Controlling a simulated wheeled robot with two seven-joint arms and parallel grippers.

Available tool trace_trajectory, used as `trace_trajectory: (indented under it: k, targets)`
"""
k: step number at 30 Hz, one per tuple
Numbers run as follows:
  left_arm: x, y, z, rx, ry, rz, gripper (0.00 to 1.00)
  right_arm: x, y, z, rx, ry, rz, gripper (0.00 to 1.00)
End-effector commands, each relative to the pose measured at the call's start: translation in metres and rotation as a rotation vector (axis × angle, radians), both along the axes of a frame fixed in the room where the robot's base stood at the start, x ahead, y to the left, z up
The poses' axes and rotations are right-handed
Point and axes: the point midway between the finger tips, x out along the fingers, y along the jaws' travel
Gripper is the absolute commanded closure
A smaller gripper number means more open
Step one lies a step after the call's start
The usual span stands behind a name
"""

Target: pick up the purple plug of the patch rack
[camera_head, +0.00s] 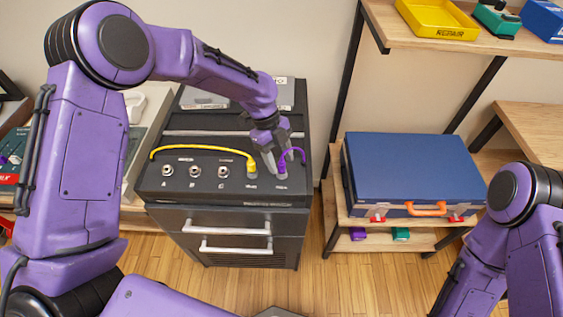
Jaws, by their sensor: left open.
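The patch rack (215,202) is a dark cabinet top with a row of labelled jacks. A short purple cable (301,154) arches at the right end of the row, beside my left gripper. The purple plug at its end is mostly hidden by the fingers, so I cannot tell exactly how they sit around it. My left gripper (276,168) points down over the rack's right end, open. A yellow cable (200,147) runs along the row and ends in a plug just left of my left gripper. My right arm shows at the lower right; its gripper is out of view.
Drawers with light handles (228,247) are below the rack top. A blue case (412,168) with an orange handle lies on a wooden shelf to the right. A yellow tray (438,20) stands on the upper shelf. The wooden floor in front is partly clear.

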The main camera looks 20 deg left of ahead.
Motion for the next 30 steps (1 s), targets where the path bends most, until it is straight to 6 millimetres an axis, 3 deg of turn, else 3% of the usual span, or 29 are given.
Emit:
trace_trajectory:
  k: [4,10,15,25,30]
  targets:
    - [-0.003,-0.006,-0.013,0.000,-0.001,-0.002,0.47,0.000,0.000,0.005,0.000,0.000,0.000,0.57]
    - [-0.002,-0.007,-0.014,-0.001,-0.002,-0.002,0.47,0.000,0.000,0.004,0.000,0.000,0.000,0.57]
    - [-0.002,-0.007,-0.014,-0.001,-0.002,-0.002,1.00,0.000,0.000,0.004,0.000,0.000,0.000,0.57]
    - [-0.002,-0.007,-0.013,-0.001,-0.003,-0.002,1.00,0.000,0.000,0.002,0.000,0.000,0.000,0.57]
    - [-0.001,-0.007,0.003,-0.004,-0.007,-0.002,1.00,0.000,0.000,-0.010,0.000,0.000,0.000,0.57]
